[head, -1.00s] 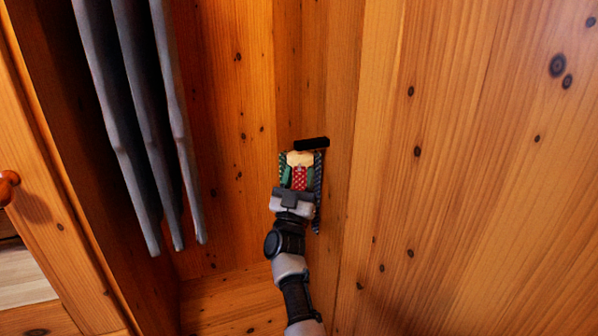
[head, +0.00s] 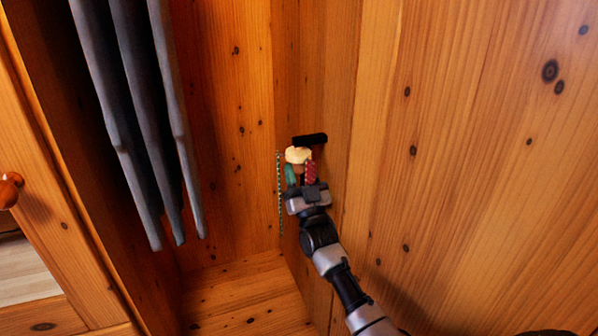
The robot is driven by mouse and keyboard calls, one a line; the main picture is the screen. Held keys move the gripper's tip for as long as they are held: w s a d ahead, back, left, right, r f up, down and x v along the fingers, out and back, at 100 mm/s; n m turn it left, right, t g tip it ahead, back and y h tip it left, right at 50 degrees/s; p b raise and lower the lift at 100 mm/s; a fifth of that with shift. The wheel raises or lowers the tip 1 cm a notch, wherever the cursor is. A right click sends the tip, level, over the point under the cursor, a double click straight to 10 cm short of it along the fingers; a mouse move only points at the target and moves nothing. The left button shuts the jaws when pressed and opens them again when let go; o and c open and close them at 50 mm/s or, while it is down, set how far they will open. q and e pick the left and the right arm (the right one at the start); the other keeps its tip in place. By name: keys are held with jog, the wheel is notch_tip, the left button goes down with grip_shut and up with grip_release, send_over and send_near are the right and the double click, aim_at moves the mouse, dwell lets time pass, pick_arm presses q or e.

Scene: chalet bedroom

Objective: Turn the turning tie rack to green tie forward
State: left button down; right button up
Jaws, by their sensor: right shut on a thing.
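The turning tie rack has a round cream head (head: 298,155) below a black arm (head: 310,139) that meets the right wardrobe wall. A red patterned tie (head: 311,171) hangs at the right of the head. A plain green piece, seemingly the green tie (head: 291,175), shows at the left front. A thin, dark green-and-white patterned tie (head: 279,195) hangs at the far left, nearly edge-on. My right gripper (head: 304,184) is at the rack just below the head, shut on part of it; its fingers and the lower ties are partly hidden. My left gripper is not in view.
Several grey garments (head: 140,120) hang on the left inside the wardrobe. Wooden panels close in on the right (head: 460,150) and behind. The wardrobe floor (head: 240,290) is clear. A drawer front with a round knob (head: 10,188) stands at the far left.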

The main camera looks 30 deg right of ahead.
jog(key=shift+y, duration=0.5)
jog(key=o, duration=0.9)
jog(key=v, duration=1)
jog(key=shift+s+a+f, duration=0.1)
jog(key=shift+s+f, duration=0.1)
jog(key=shift+f, duration=0.2)
jog(key=shift+h, duration=0.3)
